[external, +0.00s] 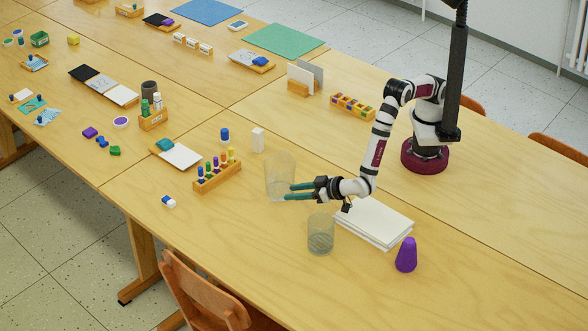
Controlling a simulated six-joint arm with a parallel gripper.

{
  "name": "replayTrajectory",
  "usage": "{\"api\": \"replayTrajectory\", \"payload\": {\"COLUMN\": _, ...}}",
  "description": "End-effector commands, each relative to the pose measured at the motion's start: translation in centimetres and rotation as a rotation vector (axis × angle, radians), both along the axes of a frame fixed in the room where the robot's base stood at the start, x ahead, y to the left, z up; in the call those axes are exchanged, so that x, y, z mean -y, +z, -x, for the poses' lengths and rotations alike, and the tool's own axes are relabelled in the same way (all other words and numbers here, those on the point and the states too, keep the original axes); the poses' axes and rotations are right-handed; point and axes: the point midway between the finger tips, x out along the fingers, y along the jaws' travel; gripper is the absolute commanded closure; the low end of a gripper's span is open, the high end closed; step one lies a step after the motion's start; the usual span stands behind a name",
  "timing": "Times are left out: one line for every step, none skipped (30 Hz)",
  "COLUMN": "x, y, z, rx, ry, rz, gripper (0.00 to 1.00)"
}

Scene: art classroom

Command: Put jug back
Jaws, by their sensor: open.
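A tall clear vessel (279,166), which looks like the jug, stands upright on the wooden table. A smaller, darker clear glass (320,236) stands nearer the camera; I cannot tell what is in it. My gripper (288,191) reaches left from the arm, low over the table, with two teal fingers apart and nothing seen between them. The fingertips overlap the lower right side of the tall vessel in the picture. I cannot tell whether they touch it or are around it. No handle can be made out.
A stack of white paper (375,222) lies below my forearm, with a purple cone-like object (406,255) to its right. The front right tabletop is clear.

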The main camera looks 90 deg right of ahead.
Motion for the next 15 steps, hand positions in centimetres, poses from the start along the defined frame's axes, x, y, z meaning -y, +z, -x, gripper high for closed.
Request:
{"api": "replayTrajectory", "payload": {"x": -0.1, "y": 0.1, "z": 0.2, "rx": 0.000, "ry": 0.000, "rz": 0.000, "gripper": 0.58}}
{"api": "replayTrajectory", "payload": {"x": -0.1, "y": 0.1, "z": 0.3, "rx": -0.001, "ry": -0.001, "rz": 0.000, "gripper": 0.58}}
{"api": "replayTrajectory", "payload": {"x": -0.1, "y": 0.1, "z": 0.3, "rx": -0.001, "ry": -0.001, "rz": 0.000, "gripper": 0.58}}
{"api": "replayTrajectory", "payload": {"x": -0.1, "y": 0.2, "z": 0.2, "rx": 0.000, "ry": 0.001, "rz": -0.007, "gripper": 0.58}}
{"api": "replayTrajectory", "payload": {"x": -0.1, "y": 0.5, "z": -0.1, "rx": 0.000, "ry": 0.005, "rz": -0.023, "gripper": 0.58}}
{"api": "replayTrajectory", "payload": {"x": -0.2, "y": 1.3, "z": -0.8, "rx": -0.001, "ry": 0.020, "rz": -0.071, "gripper": 0.58}}
{"api": "replayTrajectory", "payload": {"x": -0.1, "y": 2.3, "z": -1.6, "rx": -0.003, "ry": 0.038, "rz": -0.127, "gripper": 0.58}}
{"api": "replayTrajectory", "payload": {"x": -0.1, "y": 3.6, "z": -2.5, "rx": -0.007, "ry": 0.065, "rz": -0.197, "gripper": 0.58}}
{"api": "replayTrajectory", "payload": {"x": -0.1, "y": 5.8, "z": -3.7, "rx": -0.021, "ry": 0.117, "rz": -0.309, "gripper": 0.58}}
{"api": "replayTrajectory", "payload": {"x": 0.1, "y": 7.8, "z": -4.3, "rx": -0.041, "ry": 0.164, "rz": -0.397, "gripper": 0.58}}
{"api": "replayTrajectory", "payload": {"x": 0.5, "y": 9.7, "z": -4.5, "rx": -0.070, "ry": 0.216, "rz": -0.479, "gripper": 0.58}}
{"api": "replayTrajectory", "payload": {"x": 1.3, "y": 12.2, "z": -3.8, "rx": -0.126, "ry": 0.285, "rz": -0.576, "gripper": 0.58}}
{"api": "replayTrajectory", "payload": {"x": 2.1, "y": 13.9, "z": -2.6, "rx": -0.177, "ry": 0.334, "rz": -0.635, "gripper": 0.58}}
{"api": "replayTrajectory", "payload": {"x": 3.2, "y": 15.3, "z": -0.9, "rx": -0.239, "ry": 0.377, "rz": -0.681, "gripper": 0.58}}
{"api": "replayTrajectory", "payload": {"x": 5.0, "y": 16.6, "z": 2.3, "rx": -0.337, "ry": 0.419, "rz": -0.723, "gripper": 0.58}}
